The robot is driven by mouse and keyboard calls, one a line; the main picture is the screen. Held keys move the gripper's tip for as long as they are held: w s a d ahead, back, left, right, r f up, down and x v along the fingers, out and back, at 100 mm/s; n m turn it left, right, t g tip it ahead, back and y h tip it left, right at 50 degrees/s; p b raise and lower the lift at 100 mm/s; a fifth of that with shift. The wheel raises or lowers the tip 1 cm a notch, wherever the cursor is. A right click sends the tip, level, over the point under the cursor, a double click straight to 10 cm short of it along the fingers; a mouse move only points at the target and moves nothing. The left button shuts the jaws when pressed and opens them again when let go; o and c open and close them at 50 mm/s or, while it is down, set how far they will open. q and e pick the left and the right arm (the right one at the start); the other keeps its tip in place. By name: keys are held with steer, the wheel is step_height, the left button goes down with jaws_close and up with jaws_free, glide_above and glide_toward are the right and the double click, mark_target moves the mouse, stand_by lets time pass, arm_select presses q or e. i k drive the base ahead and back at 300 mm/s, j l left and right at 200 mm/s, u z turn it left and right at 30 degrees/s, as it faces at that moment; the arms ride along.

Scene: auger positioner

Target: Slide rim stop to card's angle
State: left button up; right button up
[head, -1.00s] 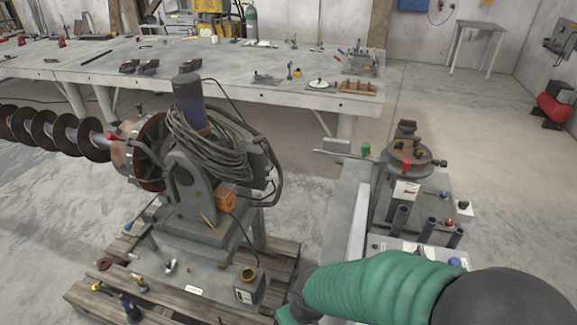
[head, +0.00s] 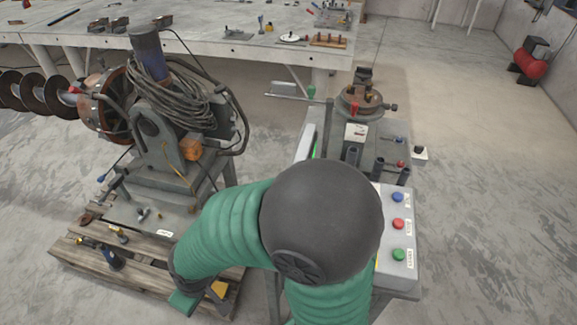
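A small round turntable (head: 360,101) stands on a grey bench right of centre in the head view. A small red piece (head: 355,107) sits at its near rim and may be the rim stop. A white card (head: 356,132) is on the front just below it; its print is too small to read. My green-sleeved arm (head: 225,225), with a large black joint, crosses the lower middle. It looks like the right one. My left gripper is not in view.
A control box with blue, red and green buttons (head: 398,224) is at the bench's near right. Dark upright tubes (head: 377,168) stand before the turntable. A motor unit with coiled cable (head: 175,105) and auger (head: 38,92) is left, above a wooden pallet (head: 75,262).

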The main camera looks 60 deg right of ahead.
mark_target(101, 60)
steer(key=k+u, duration=0.45)
steer(key=k, duration=0.6)
steer(key=k+z, duration=0.35)
steer(key=k+l+z, duration=0.35)
steer(key=k+z, duration=0.1)
steer(key=z, duration=0.8)
steer(key=i+j+u, duration=0.2)
steer(key=j+u, duration=0.15)
steer(key=i+j+u, duration=0.3)
steer(key=i+j, duration=0.3)
steer(key=i+j+u, duration=0.1)
steer(key=i+j, duration=0.2)
steer(key=i, duration=0.2)
steer(key=i+j+z, duration=0.6)
steer(key=z, duration=0.15)
steer(key=k+z, duration=0.15)
steer(key=z, duration=0.2)
steer(key=k+l+z, duration=0.1)
steer(key=z, duration=0.25)
steer(key=k+l+z, duration=0.1)
steer(key=k+z, duration=0.25)
steer(key=i+j+z, duration=0.25)
steer(key=j, duration=0.5)
steer(key=j+z, duration=0.3)
steer(key=j, duration=0.5)
steer(key=i+j+z, duration=0.1)
steer(key=j+z, duration=0.15)
steer(key=j, duration=0.6)
